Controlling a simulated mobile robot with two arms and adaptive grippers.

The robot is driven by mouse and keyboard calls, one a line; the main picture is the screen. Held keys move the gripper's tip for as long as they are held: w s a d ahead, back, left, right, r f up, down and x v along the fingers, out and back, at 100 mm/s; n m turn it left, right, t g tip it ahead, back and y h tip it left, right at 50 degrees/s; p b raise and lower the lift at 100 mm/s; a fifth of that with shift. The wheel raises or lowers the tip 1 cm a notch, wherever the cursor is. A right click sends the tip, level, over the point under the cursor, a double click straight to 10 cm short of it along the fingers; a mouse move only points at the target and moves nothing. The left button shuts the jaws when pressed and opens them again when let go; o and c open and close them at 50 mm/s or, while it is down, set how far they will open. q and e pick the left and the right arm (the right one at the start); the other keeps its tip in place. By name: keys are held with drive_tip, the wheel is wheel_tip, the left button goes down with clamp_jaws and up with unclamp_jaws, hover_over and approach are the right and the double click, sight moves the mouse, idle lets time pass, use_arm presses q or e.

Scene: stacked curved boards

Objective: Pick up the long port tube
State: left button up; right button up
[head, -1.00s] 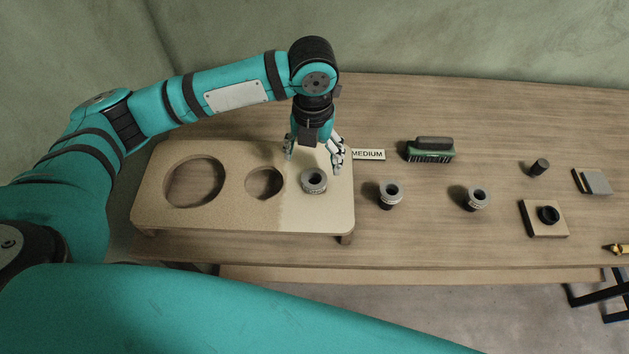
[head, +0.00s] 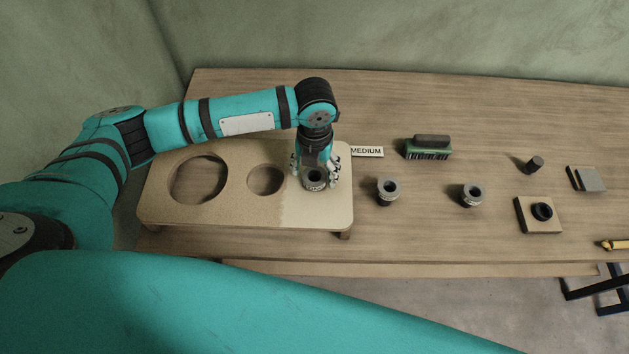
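A short grey tube with a dark opening (head: 315,180) stands upright at the right end of the raised tan board (head: 222,211). Two similar grey tubes stand on the table to the right, a nearer one (head: 387,192) and a farther one (head: 472,195). I cannot tell from their looks which is the long port tube. My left gripper (head: 315,172) points down over the tube on the board, fingers spread on either side of it. The fingers look open, with a small gap to the tube. My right gripper is out of view.
The board has a large round hole and a smaller one. A "MEDIUM" label (head: 367,151), a green brush (head: 428,147), a dark cylinder (head: 534,165), a square block with a black ring (head: 539,214) and grey-tan plates (head: 587,179) lie rightward. The table's back is clear.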

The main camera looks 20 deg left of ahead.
use_arm(q)
drive_tip(key=c, duration=1)
